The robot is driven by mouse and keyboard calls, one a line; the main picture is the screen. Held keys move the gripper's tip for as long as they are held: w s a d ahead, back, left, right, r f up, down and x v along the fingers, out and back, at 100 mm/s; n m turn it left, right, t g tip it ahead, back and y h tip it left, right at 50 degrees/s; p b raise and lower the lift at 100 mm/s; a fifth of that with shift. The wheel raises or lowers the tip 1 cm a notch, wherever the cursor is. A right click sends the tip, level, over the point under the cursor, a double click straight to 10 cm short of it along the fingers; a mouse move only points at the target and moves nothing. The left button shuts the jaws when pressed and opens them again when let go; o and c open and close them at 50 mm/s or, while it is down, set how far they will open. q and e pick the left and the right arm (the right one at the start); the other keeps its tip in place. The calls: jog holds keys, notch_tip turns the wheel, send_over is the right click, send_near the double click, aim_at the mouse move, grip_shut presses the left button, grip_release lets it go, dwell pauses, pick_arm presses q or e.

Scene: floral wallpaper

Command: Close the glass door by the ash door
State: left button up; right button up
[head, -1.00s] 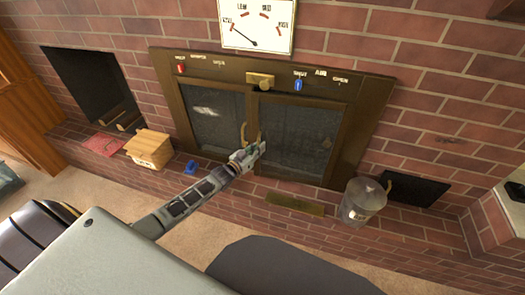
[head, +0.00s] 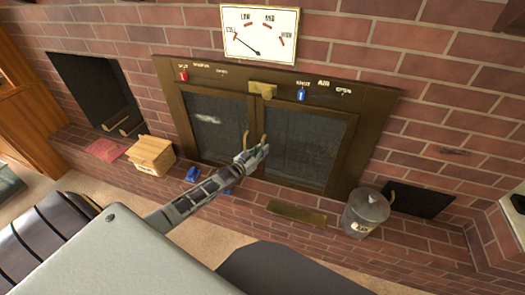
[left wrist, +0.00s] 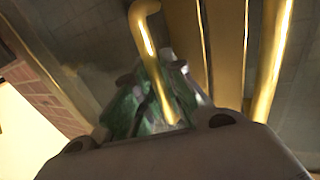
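Two dark glass doors in a brown metal frame fill the middle of the brick wall: the left one (head: 213,122) and the right one (head: 302,145). Both look flush or nearly so; a small gap cannot be ruled out. Each has an upright brass handle near the centre, the left (left wrist: 148,28) and right (left wrist: 273,62). My left gripper (head: 254,154) is at the handles. In the left wrist view its greenish fingers (left wrist: 158,95) stand apart around the left handle's lower part; contact is unclear. A small black panel (head: 420,200), possibly the ash door, is low at right. My right gripper is not seen.
A lidded metal bucket (head: 366,212) stands on the hearth at right. A wooden box (head: 151,155) and a blue object (head: 192,174) are at left. A brass plate (head: 297,214) is on the hearth front. A gauge (head: 261,33) hangs above.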

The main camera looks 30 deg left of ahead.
pick_arm(q)
jog(key=o, duration=0.4)
jog(key=shift+w+a+r, duration=0.1)
jog(key=shift+w+a, duration=0.1)
jog(key=shift+w, duration=0.05)
jog(key=shift+d, duration=0.1)
jog(key=shift+s, duration=0.1)
jog(key=shift+s+a, duration=0.35)
jog(key=shift+s, duration=1.6)
jog(key=shift+s+a, duration=0.4)
jog(key=shift+s, duration=1.55)
jog(key=shift+s+a, duration=0.35)
jog(key=shift+s, duration=1.6)
jog(key=shift+d, duration=0.1)
